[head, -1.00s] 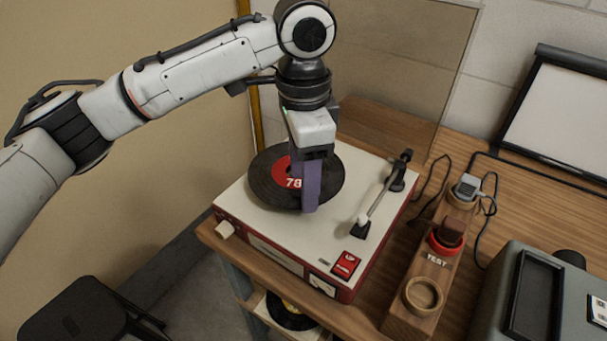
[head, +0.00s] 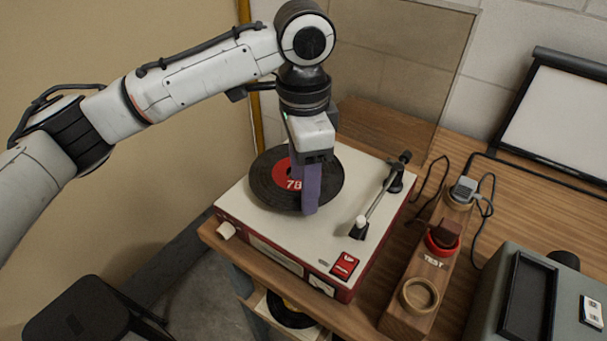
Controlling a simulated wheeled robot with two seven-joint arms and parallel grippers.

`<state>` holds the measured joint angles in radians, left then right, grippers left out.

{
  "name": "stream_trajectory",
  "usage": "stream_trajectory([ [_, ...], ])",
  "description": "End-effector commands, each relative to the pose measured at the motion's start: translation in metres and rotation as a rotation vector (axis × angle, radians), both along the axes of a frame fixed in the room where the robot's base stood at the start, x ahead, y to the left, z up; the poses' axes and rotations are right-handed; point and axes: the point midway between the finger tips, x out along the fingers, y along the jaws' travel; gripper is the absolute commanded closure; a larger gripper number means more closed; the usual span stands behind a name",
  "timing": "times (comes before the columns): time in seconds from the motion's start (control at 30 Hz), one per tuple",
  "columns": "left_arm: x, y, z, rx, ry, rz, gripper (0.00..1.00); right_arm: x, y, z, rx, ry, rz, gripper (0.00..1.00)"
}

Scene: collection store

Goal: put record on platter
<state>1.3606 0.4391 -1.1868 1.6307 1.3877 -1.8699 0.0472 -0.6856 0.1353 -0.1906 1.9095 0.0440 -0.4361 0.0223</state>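A black record (head: 264,190) with a red label marked 78 lies flat over the left part of the record player (head: 300,232), where the platter is; the platter itself is hidden under it. My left gripper (head: 309,200) points down over the right side of the record. Its purple fingers overlap the record's near right edge, and they hide each other, so their gap does not show. I cannot tell whether they touch the record. The tonearm (head: 375,205) stands to the right, clear of the record. My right gripper is not in view.
A wooden block (head: 422,290) with a red part and a ring stands right of the player, beside a grey machine (head: 540,300). Another record (head: 290,310) lies on a lower shelf. A clear raised lid (head: 400,60) stands behind the player.

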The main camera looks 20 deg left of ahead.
Motion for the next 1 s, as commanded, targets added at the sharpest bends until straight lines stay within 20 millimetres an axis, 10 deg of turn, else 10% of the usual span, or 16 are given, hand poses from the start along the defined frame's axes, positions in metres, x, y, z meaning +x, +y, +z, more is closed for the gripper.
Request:
stream_trajectory([
  [1.0,-0.0004,0.0001,0.0014,0.0,0.001,0.0,0.67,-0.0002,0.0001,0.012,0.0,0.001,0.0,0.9],
])
